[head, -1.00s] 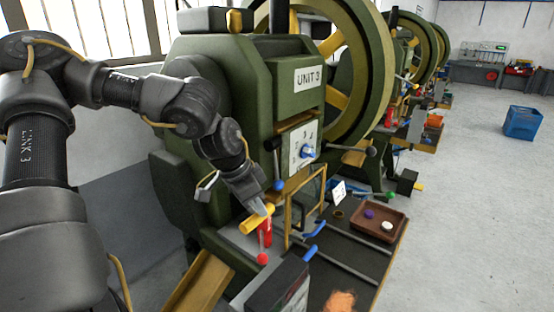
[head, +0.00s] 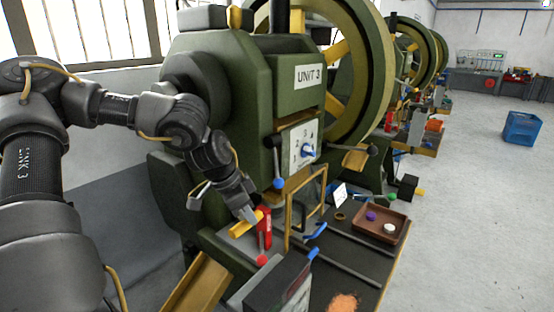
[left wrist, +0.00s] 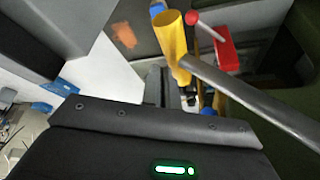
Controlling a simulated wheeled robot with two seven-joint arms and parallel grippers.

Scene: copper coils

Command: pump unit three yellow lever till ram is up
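The green press marked UNIT 3 (head: 307,76) fills the middle of the head view. Its yellow lever (head: 240,229) is at the lower front, beside a red upright part (head: 264,228). My left gripper (head: 248,215) is at the lever and appears shut on its handle. In the left wrist view, the yellow lever (left wrist: 171,35) stands against one grey finger; the other finger is not clearly seen. I cannot make out the ram's height. My right gripper is not in view.
A yellow-framed guard (head: 290,225), a dial plate (head: 304,146) and a blue-knobbed lever (head: 278,182) are close by on the press. A brown tray (head: 397,232) with small pieces sits on the bench at right. A blue crate (head: 522,128) stands on open floor.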

